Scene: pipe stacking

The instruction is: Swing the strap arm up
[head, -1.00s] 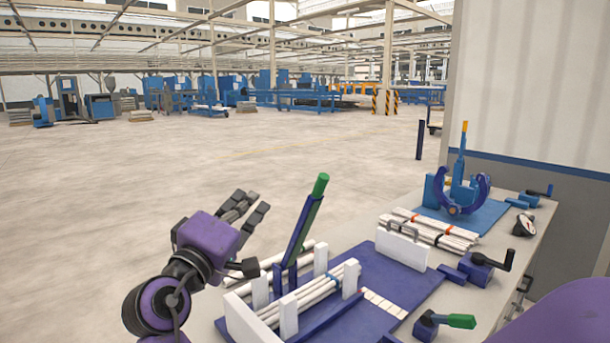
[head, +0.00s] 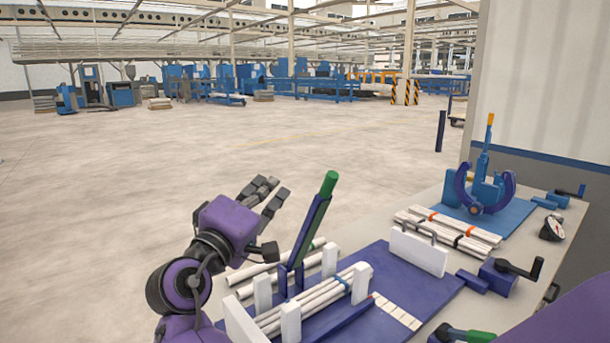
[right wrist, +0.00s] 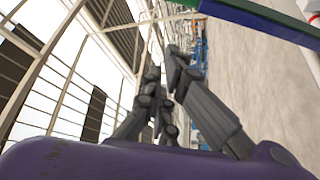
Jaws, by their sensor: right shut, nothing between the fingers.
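The strap arm (head: 309,232) is a blue bar with a green grip (head: 329,184) at its top. It stands raised, leaning to the right, on a blue pivot beside a bundle of white pipes (head: 320,296) between white posts. My right gripper (head: 266,196) is shut and empty, to the left of the strap arm and apart from it. In the right wrist view the gripper's dark fingers (right wrist: 166,85) point away, and the strap arm (right wrist: 250,18) crosses the top right corner. My left gripper is not in view.
The blue base plate (head: 395,275) lies on the grey bench. Open floor lies left of the bench.

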